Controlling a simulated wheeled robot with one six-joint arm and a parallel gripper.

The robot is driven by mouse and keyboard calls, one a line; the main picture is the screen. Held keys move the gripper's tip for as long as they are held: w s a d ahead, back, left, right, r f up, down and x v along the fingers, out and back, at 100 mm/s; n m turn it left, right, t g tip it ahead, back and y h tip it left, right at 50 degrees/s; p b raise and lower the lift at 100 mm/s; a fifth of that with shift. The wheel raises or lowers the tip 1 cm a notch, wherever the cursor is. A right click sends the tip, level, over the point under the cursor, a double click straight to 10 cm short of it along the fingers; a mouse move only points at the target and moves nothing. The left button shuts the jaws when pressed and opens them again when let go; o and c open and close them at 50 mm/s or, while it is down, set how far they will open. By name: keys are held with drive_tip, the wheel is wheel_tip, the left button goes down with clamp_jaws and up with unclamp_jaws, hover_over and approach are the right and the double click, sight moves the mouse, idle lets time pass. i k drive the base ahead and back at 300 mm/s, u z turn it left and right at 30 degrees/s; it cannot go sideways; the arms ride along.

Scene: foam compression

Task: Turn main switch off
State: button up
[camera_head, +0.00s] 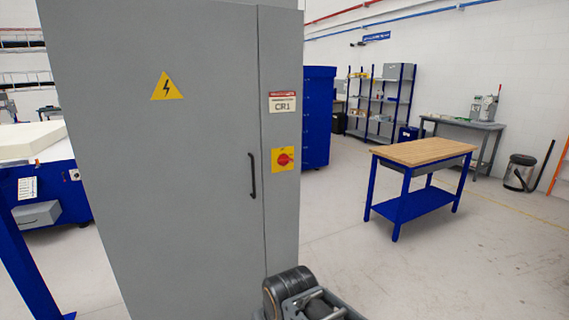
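The main switch (284,158) is a red rotary knob on a yellow square plate. It sits on the narrow right front panel of a tall grey electrical cabinet (190,140), below a label reading CR1 (282,102). The knob is too small to tell its position clearly. Part of my arm shows at the bottom centre, below and in front of the cabinet, well apart from the switch. My gripper's fingers are not visible.
The cabinet door has a black vertical handle (253,175) and a yellow warning triangle (167,87). A wood-topped blue workbench (424,151) stands to the right. A blue cabinet (318,115) stands behind. The floor between cabinet and workbench is clear.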

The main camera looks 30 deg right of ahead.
sight(283, 159)
drive_tip(key=k, duration=0.55)
drive_tip(key=z, duration=0.55)
drive_tip(key=i, duration=1.45)
drive_tip(key=u, duration=0.35)
